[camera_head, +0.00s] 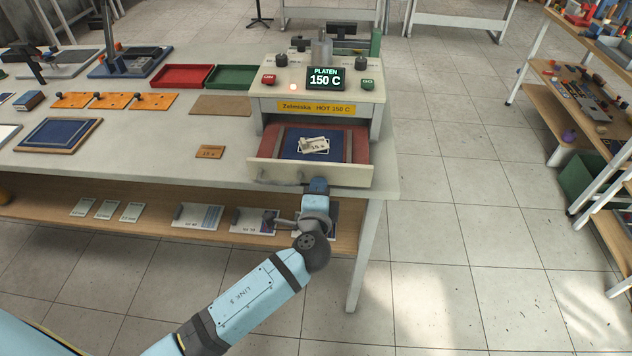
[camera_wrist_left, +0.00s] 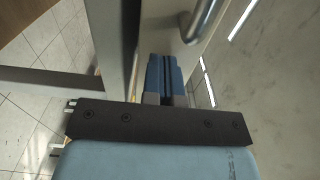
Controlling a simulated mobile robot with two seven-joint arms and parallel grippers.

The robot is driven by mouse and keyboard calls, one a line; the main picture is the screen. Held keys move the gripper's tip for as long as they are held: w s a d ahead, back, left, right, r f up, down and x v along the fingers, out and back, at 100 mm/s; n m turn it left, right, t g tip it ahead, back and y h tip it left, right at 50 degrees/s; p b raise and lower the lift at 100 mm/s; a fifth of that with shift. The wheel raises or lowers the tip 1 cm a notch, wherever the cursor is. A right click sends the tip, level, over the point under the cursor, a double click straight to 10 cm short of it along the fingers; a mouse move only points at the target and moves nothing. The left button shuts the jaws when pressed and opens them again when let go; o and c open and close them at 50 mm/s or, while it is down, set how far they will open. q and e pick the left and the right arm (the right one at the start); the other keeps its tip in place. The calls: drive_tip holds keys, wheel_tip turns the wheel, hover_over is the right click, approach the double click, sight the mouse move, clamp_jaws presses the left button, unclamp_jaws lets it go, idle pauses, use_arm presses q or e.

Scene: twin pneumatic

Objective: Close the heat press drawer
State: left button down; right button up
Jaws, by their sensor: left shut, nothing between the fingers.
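The heat press (camera_head: 320,85) stands at the right end of the workbench, its display reading PLATEN 150 C. Its drawer (camera_head: 310,172) is pulled out toward me, with a cream front panel and a bar handle (camera_head: 280,179). Inside lie a blue pad (camera_head: 290,147) and a pale printed piece (camera_head: 313,145). My left gripper (camera_head: 317,186) is at the lower front of the drawer, right of the handle. In the left wrist view its shut, empty fingers (camera_wrist_left: 166,75) are close to the pale front panel beside the handle (camera_wrist_left: 203,18); contact is unclear. My right gripper is not seen.
A red tray (camera_head: 182,77) and a green tray (camera_head: 236,77) sit left of the press. Orange plates (camera_head: 115,101) and a small tag (camera_head: 210,152) lie on the bench. A lower shelf holds several cards. The floor to the right is clear up to a shelf rack.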

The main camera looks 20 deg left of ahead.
sight(320, 172)
use_arm(q)
drive_tip(key=shift+w, duration=0.25)
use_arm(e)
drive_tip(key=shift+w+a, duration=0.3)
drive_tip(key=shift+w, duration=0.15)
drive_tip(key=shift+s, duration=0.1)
use_arm(q)
drive_tip(key=x, duration=0.4)
drive_tip(key=shift+w+a+b, duration=0.1)
drive_tip(key=shift+w+b, duration=0.05)
drive_tip(key=shift+b, duration=0.25)
drive_tip(key=shift+w, duration=0.1)
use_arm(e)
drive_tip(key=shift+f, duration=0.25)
use_arm(q)
drive_tip(key=shift+r, duration=0.1)
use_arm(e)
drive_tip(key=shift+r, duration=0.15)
